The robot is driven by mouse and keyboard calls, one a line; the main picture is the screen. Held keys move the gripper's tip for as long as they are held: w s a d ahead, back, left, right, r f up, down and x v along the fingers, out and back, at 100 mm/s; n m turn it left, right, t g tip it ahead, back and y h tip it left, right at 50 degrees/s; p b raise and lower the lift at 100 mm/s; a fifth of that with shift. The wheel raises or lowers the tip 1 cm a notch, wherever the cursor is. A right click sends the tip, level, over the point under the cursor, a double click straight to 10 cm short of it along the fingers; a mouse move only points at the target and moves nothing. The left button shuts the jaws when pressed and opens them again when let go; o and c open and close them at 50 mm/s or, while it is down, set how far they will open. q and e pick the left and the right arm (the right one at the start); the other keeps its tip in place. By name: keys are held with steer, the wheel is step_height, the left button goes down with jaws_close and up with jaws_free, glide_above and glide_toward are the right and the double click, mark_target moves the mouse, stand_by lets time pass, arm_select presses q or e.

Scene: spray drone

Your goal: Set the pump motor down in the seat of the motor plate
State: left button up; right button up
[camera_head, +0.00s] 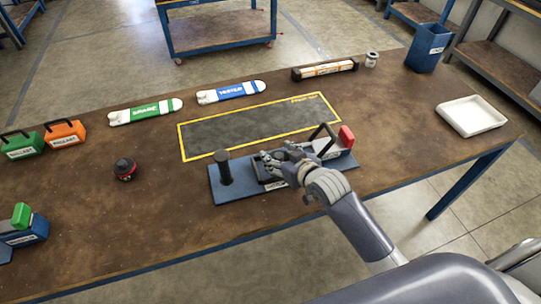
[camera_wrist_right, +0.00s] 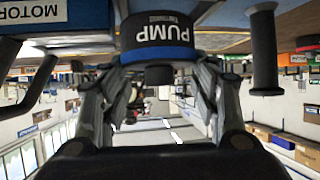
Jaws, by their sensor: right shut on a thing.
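The motor plate (camera_head: 232,193) is a blue plate lying on the brown table, with a black upright post (camera_head: 224,168) at its left end. The post also shows in the right wrist view (camera_wrist_right: 264,52). My right gripper (camera_head: 273,163) is over the middle of the plate, right of the post. It is shut on the pump motor (camera_wrist_right: 158,36), a dark cylinder with a white PUMP label and a blue band. In the head view my gripper mostly hides the motor and the seat, so I cannot tell whether the motor touches the seat. My left gripper is not in view.
Behind lies a yellow-edged dark mat (camera_head: 250,125), empty. A black-and-red round part (camera_head: 125,168) sits left. A white tray (camera_head: 471,116) and blue bin (camera_head: 427,47) are at right.

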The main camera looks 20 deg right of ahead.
steer(key=w, duration=0.1)
steer(key=w+a, duration=0.1)
steer(key=w, duration=0.1)
steer(key=shift+w+a+f, duration=0.1)
steer(key=shift+a, duration=0.25)
steer(key=shift+f+p, duration=0.35)
steer(key=shift+f, duration=1.4)
steer(key=o, duration=1.5)
steer(key=shift+f, duration=0.25)
steer(key=shift+r, duration=0.2)
steer(key=shift+s+d, duration=0.15)
steer(key=shift+s, duration=0.25)
steer(key=v, duration=1.1)
steer(key=shift+s+r, duration=0.2)
